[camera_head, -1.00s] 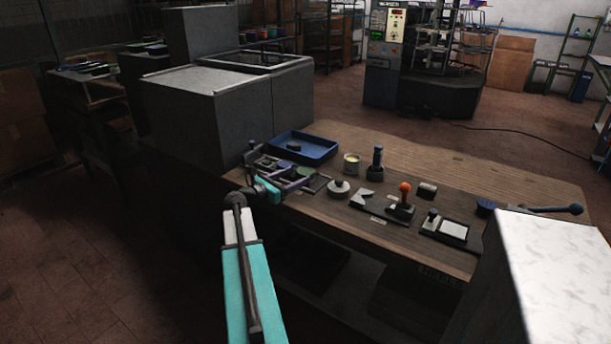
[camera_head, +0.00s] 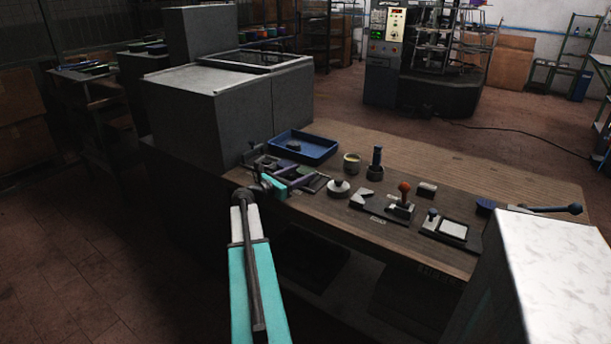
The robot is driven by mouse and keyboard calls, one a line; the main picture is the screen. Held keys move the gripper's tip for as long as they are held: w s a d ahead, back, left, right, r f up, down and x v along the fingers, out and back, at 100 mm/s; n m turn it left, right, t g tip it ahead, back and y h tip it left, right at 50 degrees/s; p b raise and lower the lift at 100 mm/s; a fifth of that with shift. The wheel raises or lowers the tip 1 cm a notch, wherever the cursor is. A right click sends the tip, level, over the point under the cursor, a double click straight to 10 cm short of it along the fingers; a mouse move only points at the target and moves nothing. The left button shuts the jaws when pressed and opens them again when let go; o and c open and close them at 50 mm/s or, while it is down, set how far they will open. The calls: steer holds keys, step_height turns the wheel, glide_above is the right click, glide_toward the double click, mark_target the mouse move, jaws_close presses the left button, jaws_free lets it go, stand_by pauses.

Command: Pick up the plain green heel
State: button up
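No plain green heel can be made out in the head view; it may be hidden by my arm or too small to tell. My gripper (camera_head: 300,181) is low over the left end of the wooden workbench (camera_head: 470,180), beyond the teal part of my arm. It is small, dark and hard to separate from the tools there, so its fingers cannot be read. A blue tray (camera_head: 318,150) lies just behind it, with a small dark round piece (camera_head: 294,146) inside. I cannot tell whether my gripper touches anything.
To the right are a round pale-topped piece (camera_head: 339,187), a small pot (camera_head: 351,163), a dark upright tool (camera_head: 376,160) and an orange-knobbed lever (camera_head: 404,188). A grey cabinet (camera_head: 190,115) stands at left. A white-topped block (camera_head: 555,255) is at front right. The bench's back right is clear.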

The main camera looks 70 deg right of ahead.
steer(key=shift+c, duration=1.1)
steer(key=shift+w+r, duration=0.1)
steer(key=shift+r, duration=0.85)
steer(key=shift+w+a+r, duration=0.1)
steer(key=shift+a+r, duration=0.2)
steer(key=shift+r, duration=0.55)
steer(key=f+v, duration=0.1)
steer(key=v, duration=1.6)
steer(key=shift+a+b, duration=0.15)
steer(key=shift+b, duration=0.25)
steer(key=shift+w, duration=0.1)
steer(key=shift+r, duration=0.15)
steer(key=shift+r+p, duration=1.35)
steer(key=shift+p, duration=0.3)
